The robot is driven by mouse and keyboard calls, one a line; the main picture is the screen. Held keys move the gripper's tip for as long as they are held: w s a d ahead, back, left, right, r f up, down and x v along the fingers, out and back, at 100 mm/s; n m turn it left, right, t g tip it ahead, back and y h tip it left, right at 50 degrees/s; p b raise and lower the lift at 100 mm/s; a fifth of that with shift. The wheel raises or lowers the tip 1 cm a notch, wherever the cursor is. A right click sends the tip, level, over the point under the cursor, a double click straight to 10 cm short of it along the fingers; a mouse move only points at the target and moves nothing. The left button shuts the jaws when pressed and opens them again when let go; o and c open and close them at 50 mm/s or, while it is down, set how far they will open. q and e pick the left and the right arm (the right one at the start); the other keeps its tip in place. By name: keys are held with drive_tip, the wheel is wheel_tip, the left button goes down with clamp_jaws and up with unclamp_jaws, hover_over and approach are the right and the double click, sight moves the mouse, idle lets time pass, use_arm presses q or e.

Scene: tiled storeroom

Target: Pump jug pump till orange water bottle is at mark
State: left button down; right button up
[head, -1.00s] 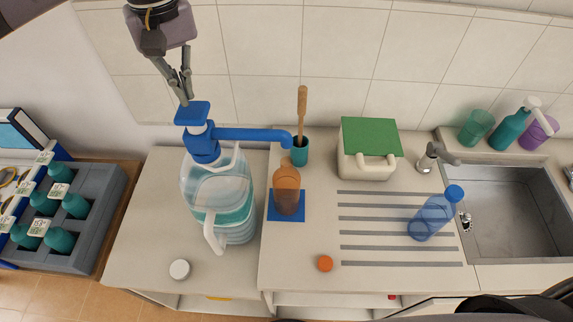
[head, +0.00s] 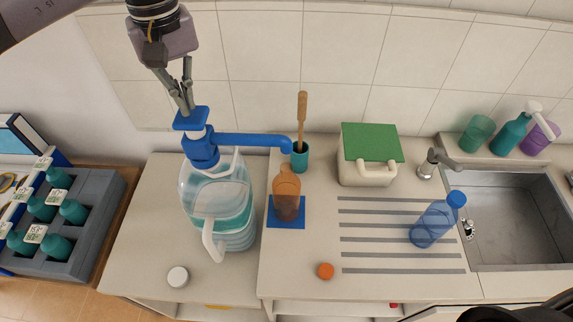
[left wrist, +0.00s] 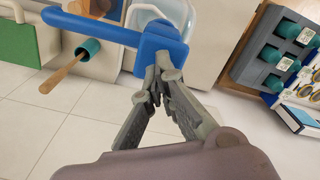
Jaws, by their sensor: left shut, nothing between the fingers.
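The blue jug pump (head: 203,148) sits on top of the clear water jug (head: 217,196), which holds teal-tinted water. Its spout reaches right, ending above the orange water bottle (head: 287,186). The bottle stands open on a blue pad (head: 286,222), with darker liquid in its lower part; a mark on it is too small to make out. My left gripper (head: 186,108) is shut and empty, its fingertips at the top of the pump head. In the left wrist view the closed fingertips (left wrist: 166,80) are against or just over the blue pump head (left wrist: 160,48). My right gripper is not in view.
An orange cap (head: 325,271) and a white cap (head: 178,277) lie on the counter. A sink (head: 514,216) is further right.

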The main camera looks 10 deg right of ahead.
use_arm(q)
drive_tip(key=shift+f, duration=0.1)
idle(0.5)
drive_tip(key=shift+f+b, duration=0.75)
drive_tip(key=shift+f, duration=0.15)
drive_tip(key=shift+f+b, duration=1)
drive_tip(key=shift+f, duration=0.15)
drive_tip(key=shift+r, duration=0.1)
drive_tip(key=shift+r+p, duration=1)
drive_tip(key=shift+r, duration=0.35)
drive_tip(key=shift+f, duration=0.15)
